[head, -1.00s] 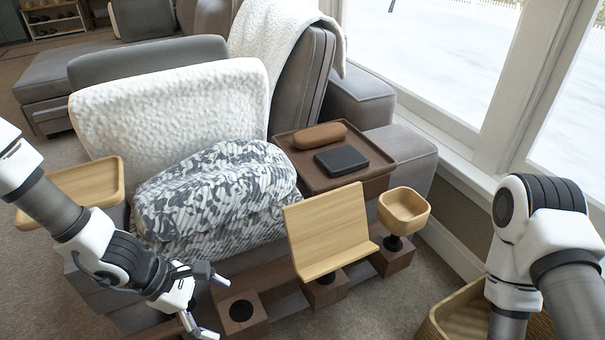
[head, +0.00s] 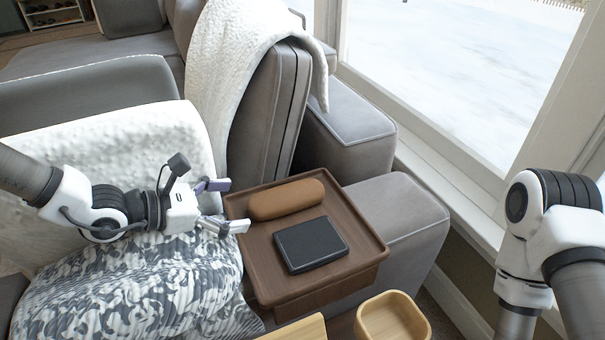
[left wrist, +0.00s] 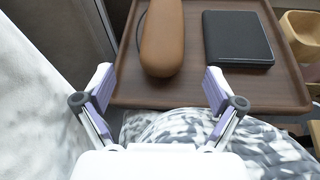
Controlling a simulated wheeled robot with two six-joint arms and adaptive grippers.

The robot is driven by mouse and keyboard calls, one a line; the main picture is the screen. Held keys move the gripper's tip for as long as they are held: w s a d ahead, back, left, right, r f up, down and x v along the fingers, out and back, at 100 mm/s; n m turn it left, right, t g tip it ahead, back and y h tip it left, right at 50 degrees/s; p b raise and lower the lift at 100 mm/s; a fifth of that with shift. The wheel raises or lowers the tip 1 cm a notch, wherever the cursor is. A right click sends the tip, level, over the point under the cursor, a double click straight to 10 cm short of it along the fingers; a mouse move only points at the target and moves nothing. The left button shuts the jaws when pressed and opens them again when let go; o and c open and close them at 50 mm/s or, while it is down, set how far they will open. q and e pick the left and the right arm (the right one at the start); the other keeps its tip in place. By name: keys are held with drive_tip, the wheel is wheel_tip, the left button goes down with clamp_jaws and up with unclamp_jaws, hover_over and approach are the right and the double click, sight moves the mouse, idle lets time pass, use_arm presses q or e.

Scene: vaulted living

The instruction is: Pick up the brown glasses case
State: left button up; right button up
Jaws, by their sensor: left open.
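The brown glasses case (head: 287,200) lies on a brown tray (head: 262,277) on the sofa's arm, at the tray's far left part. My left gripper (head: 228,206) is open and empty just left of the case, at the tray's left edge. In the left wrist view the case (left wrist: 162,38) lies ahead of my open fingers (left wrist: 160,90), roughly in line with the gap between them and apart from both. My right gripper is not in view; only part of my right arm shows at the right.
A black flat box (head: 311,245) lies on the tray, right of the case. A patterned cushion (head: 130,285) and white blanket (head: 150,130) are under and behind my left arm. A wooden bowl (head: 393,318) stands in front of the tray. The window (head: 450,80) is at the right.

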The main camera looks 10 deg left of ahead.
sight(254, 205)
use_arm(q)
drive_tip(key=shift+w+d+f, duration=0.2)
drive_tip(key=shift+d+f, duration=0.15)
drive_tip(key=shift+d+b, duration=0.3)
drive_tip(key=shift+b, duration=0.05)
drive_tip(key=shift+w+d+f, duration=0.1)
drive_tip(key=shift+w+d, duration=0.1)
drive_tip(key=shift+d, duration=0.05)
drive_tip(key=b+x, duration=0.2)
drive_tip(key=x, duration=0.3)
drive_tip(key=shift+a, duration=0.1)
drive_tip(key=c, duration=1.3)
